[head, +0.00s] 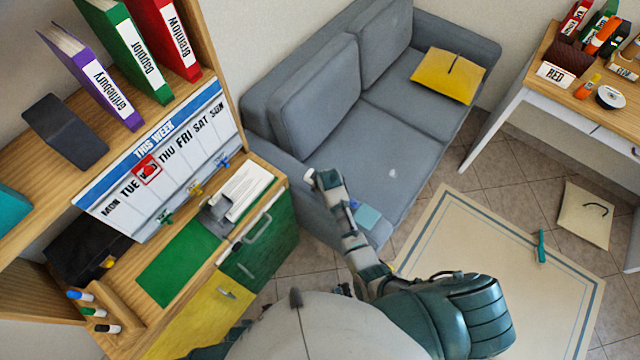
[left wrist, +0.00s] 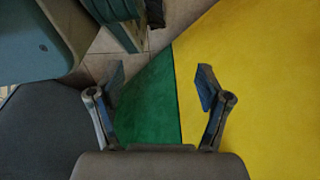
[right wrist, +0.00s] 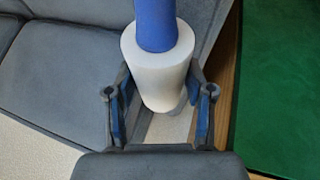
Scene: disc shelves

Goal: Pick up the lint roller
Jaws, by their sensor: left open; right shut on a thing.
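The lint roller (right wrist: 157,60), with a white roll and a blue handle, is in the right wrist view. My right gripper (right wrist: 160,100) is shut on its white roll, one finger on each side. The handle points to the top and runs out of that frame. In the head view my right arm reaches to the sofa's near side; I cannot make out the roller there for certain. My left gripper (left wrist: 160,86) is open and empty, in front of green and yellow panels. It is not clearly visible in the head view.
A wooden shelf with binders (head: 130,50) is at left. A desk (head: 545,75) is at right, beyond a beige rug (head: 480,270).

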